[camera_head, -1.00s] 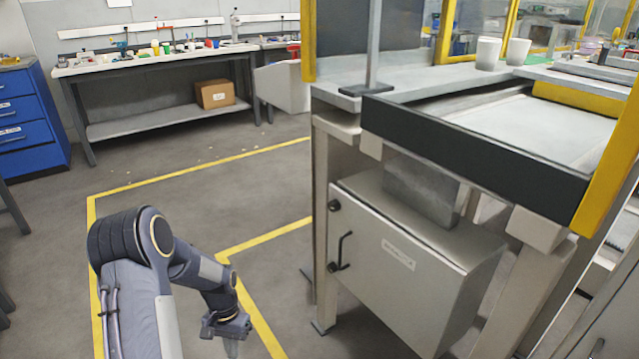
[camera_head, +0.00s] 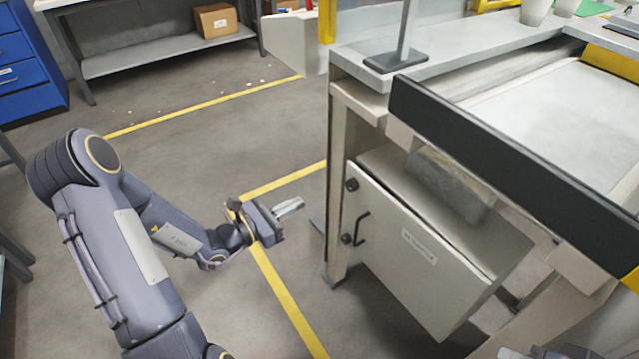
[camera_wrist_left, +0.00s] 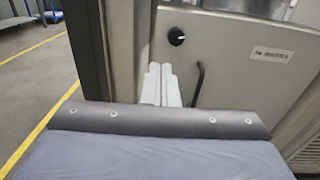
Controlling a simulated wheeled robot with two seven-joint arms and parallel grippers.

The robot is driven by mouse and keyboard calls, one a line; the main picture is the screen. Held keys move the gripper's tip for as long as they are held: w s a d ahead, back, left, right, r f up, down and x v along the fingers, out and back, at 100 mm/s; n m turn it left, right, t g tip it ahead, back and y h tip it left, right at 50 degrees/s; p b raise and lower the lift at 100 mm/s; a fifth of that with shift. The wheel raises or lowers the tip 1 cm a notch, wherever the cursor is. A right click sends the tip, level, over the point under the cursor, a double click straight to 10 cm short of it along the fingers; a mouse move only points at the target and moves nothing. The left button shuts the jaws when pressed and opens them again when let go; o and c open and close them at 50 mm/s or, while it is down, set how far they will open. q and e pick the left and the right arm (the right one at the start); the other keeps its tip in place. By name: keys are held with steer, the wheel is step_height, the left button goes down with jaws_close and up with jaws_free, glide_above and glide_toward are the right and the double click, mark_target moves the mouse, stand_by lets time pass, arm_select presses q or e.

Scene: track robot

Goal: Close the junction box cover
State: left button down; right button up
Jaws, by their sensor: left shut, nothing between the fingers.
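The junction box (camera_head: 465,235) is a pale grey metal box under the workbench. Its cover (camera_head: 415,255) is the front door, with a label, two dark round knobs near the left edge and a black handle (camera_head: 361,228). A dark gap runs along the cover's top edge, so it looks slightly ajar. My left gripper (camera_head: 290,208) is shut and empty, left of the box and apart from it. In the left wrist view, its pale fingers (camera_wrist_left: 160,85) lie together, appearing just left of the handle (camera_wrist_left: 197,85) and below a knob.
A bench leg (camera_head: 338,190) stands between my left gripper and the box. The bench's dark front rail (camera_head: 510,155) overhangs the box. Open floor with yellow lines (camera_head: 285,300) lies to the left. A shelf with a cardboard box (camera_head: 215,20) stands at the back.

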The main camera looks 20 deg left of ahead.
mark_target(348, 178)
arm_select(q)
steer(key=b+x, duration=0.1)
steer(key=x, duration=1.2)
steer(key=shift+w+d+f, duration=0.1)
steer(key=shift+w+d, duration=0.05)
steer(key=shift+d, duration=0.05)
arm_select(e)
steer(key=shift+f, duration=0.75)
